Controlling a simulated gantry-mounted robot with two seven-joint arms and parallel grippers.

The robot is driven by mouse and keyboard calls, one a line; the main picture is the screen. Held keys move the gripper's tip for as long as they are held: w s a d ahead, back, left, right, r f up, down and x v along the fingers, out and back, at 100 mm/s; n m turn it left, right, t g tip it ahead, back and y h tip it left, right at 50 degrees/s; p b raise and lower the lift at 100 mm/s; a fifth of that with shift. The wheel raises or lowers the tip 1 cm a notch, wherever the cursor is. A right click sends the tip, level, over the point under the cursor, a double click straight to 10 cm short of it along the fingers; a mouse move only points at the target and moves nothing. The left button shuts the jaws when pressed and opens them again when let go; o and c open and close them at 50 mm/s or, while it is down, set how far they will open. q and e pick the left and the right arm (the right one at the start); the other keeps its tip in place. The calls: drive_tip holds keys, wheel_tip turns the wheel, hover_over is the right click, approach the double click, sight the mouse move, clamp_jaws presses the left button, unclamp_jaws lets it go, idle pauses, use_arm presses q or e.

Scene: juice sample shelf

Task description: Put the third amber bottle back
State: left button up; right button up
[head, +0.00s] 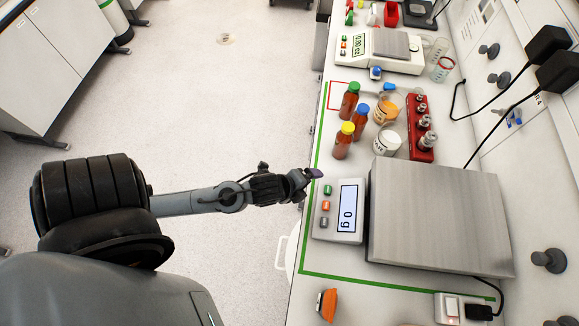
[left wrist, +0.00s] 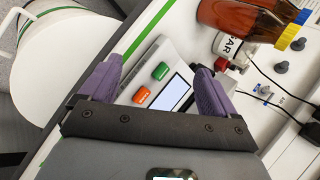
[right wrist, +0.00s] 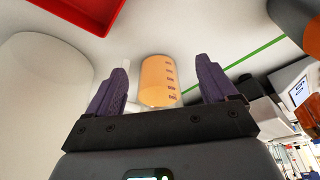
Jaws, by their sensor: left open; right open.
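Three amber bottles stand upright in a cluster on the bench in the head view: a green-capped one (head: 349,101), a blue-capped one (head: 361,123) and a yellow-capped one (head: 342,143). Part of the amber bottles (left wrist: 240,22), with blue and yellow caps, shows at the top right of the left wrist view. My left gripper (head: 313,175) is open and empty beside the balance panel, nearer the picture's bottom than the bottles. In the left wrist view its fingers (left wrist: 157,84) are wide apart. My right gripper (right wrist: 160,88) is open, with a beaker of orange liquid (right wrist: 158,82) visible beyond its fingers.
A large balance (head: 440,215) reads 0 g. A white jar (head: 387,143), orange beaker (head: 385,109) and red weight rack (head: 421,140) stand right of the bottles. A red outline (head: 336,82) and green line (head: 350,279) mark the bench. A red tray (right wrist: 80,15) shows in the right wrist view.

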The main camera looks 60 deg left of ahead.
use_arm(q)
drive_tip(key=s+d+r+n+g, duration=0.3)
drive_tip(key=s+d+n, duration=0.3)
drive_tip(key=n, duration=0.9)
drive_tip(key=s+g, duration=0.1)
drive_tip(key=s, duration=0.2)
drive_tip(key=shift+g+h, duration=0.4)
drive_tip(key=shift+r, duration=0.1)
